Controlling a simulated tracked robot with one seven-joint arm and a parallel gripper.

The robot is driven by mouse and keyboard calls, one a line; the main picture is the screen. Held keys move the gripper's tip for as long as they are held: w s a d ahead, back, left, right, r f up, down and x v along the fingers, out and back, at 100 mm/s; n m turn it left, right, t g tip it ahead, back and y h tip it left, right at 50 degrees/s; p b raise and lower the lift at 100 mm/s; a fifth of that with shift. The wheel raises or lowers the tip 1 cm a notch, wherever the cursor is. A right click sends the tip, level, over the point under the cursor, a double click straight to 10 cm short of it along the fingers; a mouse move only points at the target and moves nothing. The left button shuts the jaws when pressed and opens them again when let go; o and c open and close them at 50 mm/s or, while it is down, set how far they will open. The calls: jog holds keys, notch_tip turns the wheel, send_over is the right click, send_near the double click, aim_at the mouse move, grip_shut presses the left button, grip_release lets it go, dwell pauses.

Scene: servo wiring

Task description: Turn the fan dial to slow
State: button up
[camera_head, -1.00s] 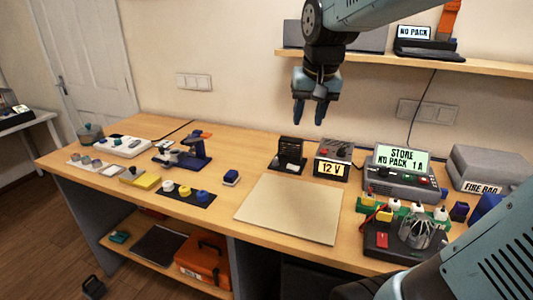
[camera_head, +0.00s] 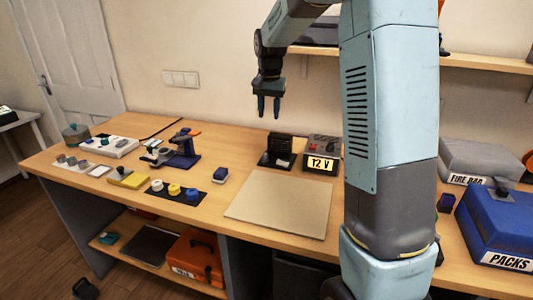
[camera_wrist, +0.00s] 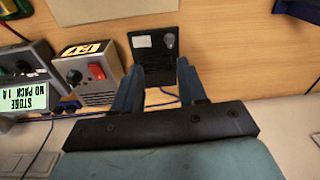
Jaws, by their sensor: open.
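A small black device (camera_head: 280,149), possibly the fan, stands on the bench behind the pale mat. In the wrist view its black base (camera_wrist: 153,62) carries a round grey knob (camera_wrist: 169,42) beside a pale patch. I cannot read any speed marks there. My gripper (camera_head: 269,110) is open and empty, fingers pointing down, above and behind the black device. In the wrist view the fingertips (camera_wrist: 159,68) are spread apart over the black base, touching nothing that I can see.
The 12 V box (camera_head: 322,155) stands right beside the device; the wrist view shows its black knob (camera_wrist: 74,77) and red switch (camera_wrist: 96,71). My arm hides the bench's right-middle part. A pale mat (camera_head: 281,203) lies clear in front. A shelf (camera_head: 487,63) hangs at right.

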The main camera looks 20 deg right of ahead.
send_over(265, 155)
notch_tip(265, 155, down, 4)
jog(key=f, duration=0.1)
jog(key=shift+m+g, duration=0.4)
jog(key=shift+m, duration=0.1)
notch_tip(265, 155, down, 14)
jog(key=shift+r, duration=0.1)
